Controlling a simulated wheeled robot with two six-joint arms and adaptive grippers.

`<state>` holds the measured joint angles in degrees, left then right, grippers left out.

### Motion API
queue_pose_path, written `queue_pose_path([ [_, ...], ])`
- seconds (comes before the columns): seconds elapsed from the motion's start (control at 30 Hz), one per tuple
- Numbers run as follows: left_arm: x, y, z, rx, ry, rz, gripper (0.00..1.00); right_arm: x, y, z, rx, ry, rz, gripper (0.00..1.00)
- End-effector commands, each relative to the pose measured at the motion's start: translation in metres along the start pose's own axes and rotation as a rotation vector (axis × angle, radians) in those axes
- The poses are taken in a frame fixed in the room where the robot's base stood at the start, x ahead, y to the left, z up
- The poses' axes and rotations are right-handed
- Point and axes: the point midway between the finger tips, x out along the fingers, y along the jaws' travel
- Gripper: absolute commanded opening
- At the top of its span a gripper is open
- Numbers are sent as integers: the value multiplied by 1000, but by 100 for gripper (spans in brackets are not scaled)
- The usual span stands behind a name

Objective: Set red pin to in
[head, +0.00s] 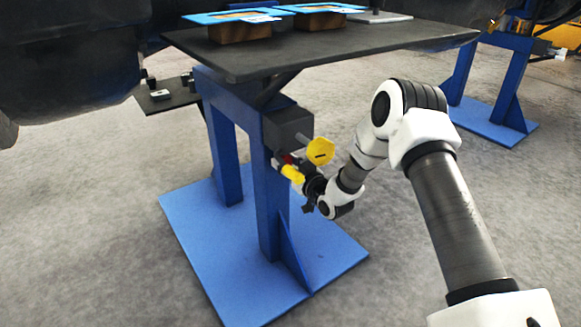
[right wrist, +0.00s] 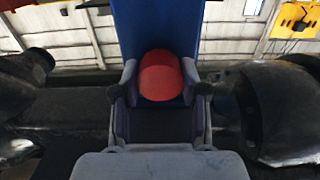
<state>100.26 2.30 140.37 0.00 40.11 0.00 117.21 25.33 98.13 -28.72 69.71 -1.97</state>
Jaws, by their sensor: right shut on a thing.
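The red pin (right wrist: 160,76) shows as a rounded red knob in the right wrist view. It sits between the two fingertips of my right gripper (right wrist: 160,86), which is shut on it. How deep the pin sits cannot be told. My left gripper is not in view.
A yellow disc (head: 320,151) and a yellow knob (head: 292,172) are close beside my right gripper. A dark tabletop (head: 330,55) overhangs above, carrying two blue-topped boxes (head: 235,18). The stand's blue base plate (head: 225,270) spreads below.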

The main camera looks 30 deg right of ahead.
Motion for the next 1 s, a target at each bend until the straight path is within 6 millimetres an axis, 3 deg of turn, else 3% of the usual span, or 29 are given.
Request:
queue_pose_path([
  [0.1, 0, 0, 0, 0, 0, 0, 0, 1, 2, -3, -1, 6, 4, 0],
  [0.13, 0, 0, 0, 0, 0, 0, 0, 2, 2, -3, -1, 6, 4, 50],
  [0.2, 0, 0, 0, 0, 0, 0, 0, 1, 2, -3, -2, 6, 4, 69],
  [0.57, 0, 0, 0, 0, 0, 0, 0, -4, 1, -2, -1, 4, 3, 69],
  [0.67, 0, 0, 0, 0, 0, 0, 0, -18, 2, -2, 2, 3, 5, 69],
  [1.0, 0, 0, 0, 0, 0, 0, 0, -100, 2, -1, 4, 4, 5, 69],
])
